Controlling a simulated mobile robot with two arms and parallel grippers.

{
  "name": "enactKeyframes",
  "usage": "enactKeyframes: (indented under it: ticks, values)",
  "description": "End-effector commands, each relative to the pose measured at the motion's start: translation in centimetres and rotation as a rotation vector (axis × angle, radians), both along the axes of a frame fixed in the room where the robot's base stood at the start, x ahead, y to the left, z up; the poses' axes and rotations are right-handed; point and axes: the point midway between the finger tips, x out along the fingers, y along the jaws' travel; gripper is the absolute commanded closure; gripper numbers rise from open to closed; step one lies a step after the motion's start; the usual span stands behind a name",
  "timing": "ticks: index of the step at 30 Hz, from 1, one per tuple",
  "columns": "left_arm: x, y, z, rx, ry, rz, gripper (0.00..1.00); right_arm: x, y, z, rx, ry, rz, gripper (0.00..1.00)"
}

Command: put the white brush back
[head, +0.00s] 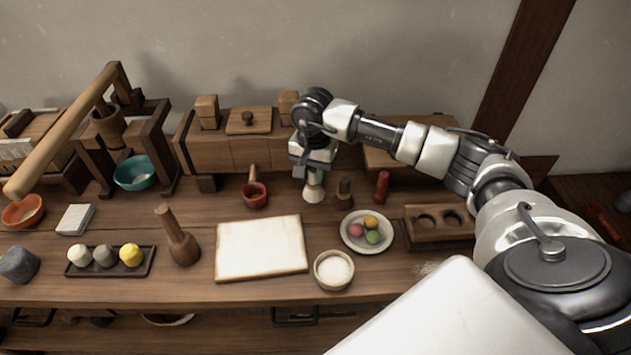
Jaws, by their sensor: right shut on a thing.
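The white brush (314,190) stands upright near the back of the wooden counter, its pale flared lower part showing below my right gripper (314,174). My right gripper is shut on the brush's upper part and hides it. I cannot tell whether the brush touches the counter. A dark brown brush-like piece (344,191) stands just right of it, and a red cylinder (382,186) stands farther right. My left gripper is not in view.
A red cup with a handle (255,194) is left of the brush. In front are a cream board (261,248), a white bowl (334,270) and a plate of coloured balls (366,231). A two-hole wooden rack (438,226) stands right. A wooden chest (233,153) stands behind.

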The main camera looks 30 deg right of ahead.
Motion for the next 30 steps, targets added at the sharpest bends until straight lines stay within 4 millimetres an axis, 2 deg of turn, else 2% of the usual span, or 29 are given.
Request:
enactKeyframes:
  ticks: [9,20,21,25,26,30]
  values:
    - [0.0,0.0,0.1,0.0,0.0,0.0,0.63,-0.1,0.0,-3.7,-0.001,0.001,0.0,0.91]
    - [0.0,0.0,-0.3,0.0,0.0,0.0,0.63,0.0,0.0,-4.2,-0.001,-0.001,0.001,0.91]
    - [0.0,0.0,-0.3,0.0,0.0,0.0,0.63,0.0,0.0,-4.2,-0.001,-0.001,0.001,0.69]
    - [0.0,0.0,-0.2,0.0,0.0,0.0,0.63,0.0,0.0,-4.1,-0.001,-0.001,0.001,0.49]
    - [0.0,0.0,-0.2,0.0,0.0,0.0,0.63,0.0,0.0,-4.1,-0.001,-0.001,0.001,0.47]
    - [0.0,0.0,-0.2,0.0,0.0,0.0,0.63,0.0,0.0,-4.1,-0.001,-0.001,0.001,0.47]
